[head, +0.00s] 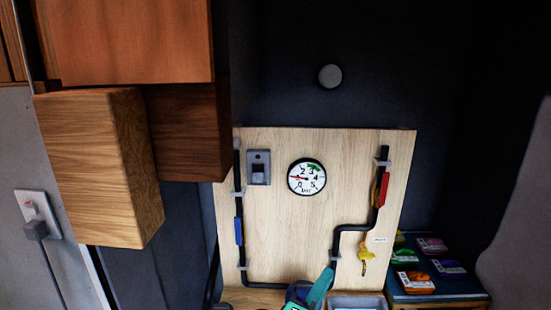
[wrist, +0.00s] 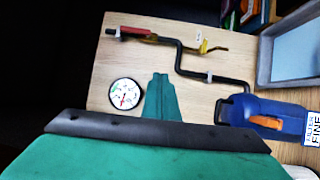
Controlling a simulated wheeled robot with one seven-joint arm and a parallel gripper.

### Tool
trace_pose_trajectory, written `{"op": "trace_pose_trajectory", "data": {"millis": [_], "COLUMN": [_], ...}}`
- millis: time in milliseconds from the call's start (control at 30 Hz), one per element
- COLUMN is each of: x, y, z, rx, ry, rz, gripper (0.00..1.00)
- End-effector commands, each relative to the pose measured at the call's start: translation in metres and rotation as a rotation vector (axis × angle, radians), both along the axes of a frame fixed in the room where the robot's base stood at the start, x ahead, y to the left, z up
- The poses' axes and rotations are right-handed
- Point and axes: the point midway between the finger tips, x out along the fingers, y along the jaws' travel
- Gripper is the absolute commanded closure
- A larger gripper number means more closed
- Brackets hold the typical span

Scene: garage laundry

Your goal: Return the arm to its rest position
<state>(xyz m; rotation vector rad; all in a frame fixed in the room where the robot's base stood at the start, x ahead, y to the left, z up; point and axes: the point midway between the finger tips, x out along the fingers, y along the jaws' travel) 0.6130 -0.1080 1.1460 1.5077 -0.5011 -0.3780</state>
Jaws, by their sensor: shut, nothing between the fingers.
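My gripper is teal with a dark bar across it. In the wrist view its narrow fingers (wrist: 161,82) are together, with nothing seen between them. In the head view a teal part of it (head: 327,274) shows low in the picture, in front of the lower edge of the pale wooden board (head: 290,230). The rest of my arm is mostly out of view. A blue filter body (wrist: 282,115) with an orange part and a label is to the right of the fingers in the wrist view, apart from them in the picture.
The board carries a round gauge (head: 306,177), a black pipe (head: 337,245), a red handle (head: 384,189), a blue handle (head: 239,231) and a yellow valve (head: 366,254). A grey tray (head: 357,301) and a shelf (head: 438,295) with several packets stand right. Wooden cabinets (head: 95,165) jut out left.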

Motion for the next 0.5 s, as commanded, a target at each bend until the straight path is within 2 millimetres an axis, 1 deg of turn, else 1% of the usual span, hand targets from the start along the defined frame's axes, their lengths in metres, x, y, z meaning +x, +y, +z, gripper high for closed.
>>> {"op": "trace_pose_trajectory", "data": {"millis": [33,100,267,300,367,500], "x": [-0.004,-0.009,-0.026,-0.031,-0.041,-0.066], "y": [0.004,0.011,0.029,0.034,0.041,0.057], "z": [-0.021,-0.045,-0.097,-0.109,-0.126,-0.165], "rx": [0.022,0.062,0.164,0.192,0.238,0.355], "ry": [0.006,0.001,-0.007,-0.009,-0.012,-0.018], "rz": [0.029,0.071,0.166,0.189,0.222,0.29], "gripper": [1.0,1.0,1.0,1.0,1.0,1.0]}}
